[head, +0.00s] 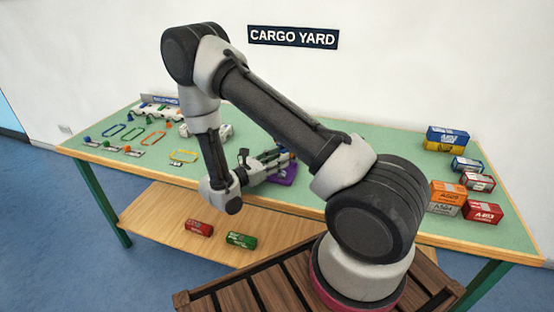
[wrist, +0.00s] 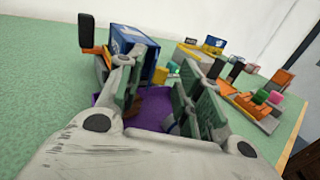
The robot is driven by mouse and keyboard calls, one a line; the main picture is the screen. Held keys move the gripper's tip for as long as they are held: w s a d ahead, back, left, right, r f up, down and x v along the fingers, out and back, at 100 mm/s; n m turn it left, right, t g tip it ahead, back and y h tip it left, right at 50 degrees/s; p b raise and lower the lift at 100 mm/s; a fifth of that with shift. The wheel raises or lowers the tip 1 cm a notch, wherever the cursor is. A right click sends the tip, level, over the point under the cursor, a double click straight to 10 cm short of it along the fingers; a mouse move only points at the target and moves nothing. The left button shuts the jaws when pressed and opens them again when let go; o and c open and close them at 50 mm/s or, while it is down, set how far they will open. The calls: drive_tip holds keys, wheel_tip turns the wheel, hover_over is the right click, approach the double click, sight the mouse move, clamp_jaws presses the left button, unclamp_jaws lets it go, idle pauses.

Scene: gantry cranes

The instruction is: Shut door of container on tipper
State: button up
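A blue container (wrist: 135,36) with white markings stands just beyond my fingers in the wrist view, partly hidden by the left finger. Its door cannot be made out clearly. A purple vehicle (wrist: 108,100), which looks like the tipper, shows below and between my fingers; its purple part (head: 284,176) also shows at the table's middle in the head view. My gripper (wrist: 160,82) has its fingers apart with a gap between them, low over the tipper. In the head view my gripper (head: 272,160) hides most of the container.
Stacked containers (head: 447,138) and several others stand at the table's right. Coloured outlines and small vehicles fill the left side (head: 155,138). A red container (head: 199,228) and a green container (head: 240,240) lie on the lower shelf. Green tabletop (head: 380,152) behind my arm is clear.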

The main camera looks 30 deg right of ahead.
drive_tip(key=shift+c, duration=0.4)
clamp_jaws()
drive_tip(key=shift+w+m+g, duration=0.1)
drive_tip(key=shift+m+g, duration=0.2)
drive_tip(key=shift+g, duration=0.1)
drive_tip(key=shift+w+a+m+g, duration=0.1)
drive_tip(key=shift+w+m+g, duration=0.2)
drive_tip(key=shift+m+g, duration=0.45)
drive_tip(key=shift+w+a+m+g, duration=0.1)
drive_tip(key=shift+w+m+g, duration=0.2)
drive_tip(key=shift+g, duration=0.75)
drive_tip(key=shift+w+m+g, duration=0.35)
drive_tip(key=shift+m+g, duration=0.5)
drive_tip(key=shift+g, duration=0.35)
drive_tip(key=shift+w+m+g, duration=0.35)
drive_tip(key=shift+m+g, duration=0.45)
drive_tip(key=shift+g, duration=0.4)
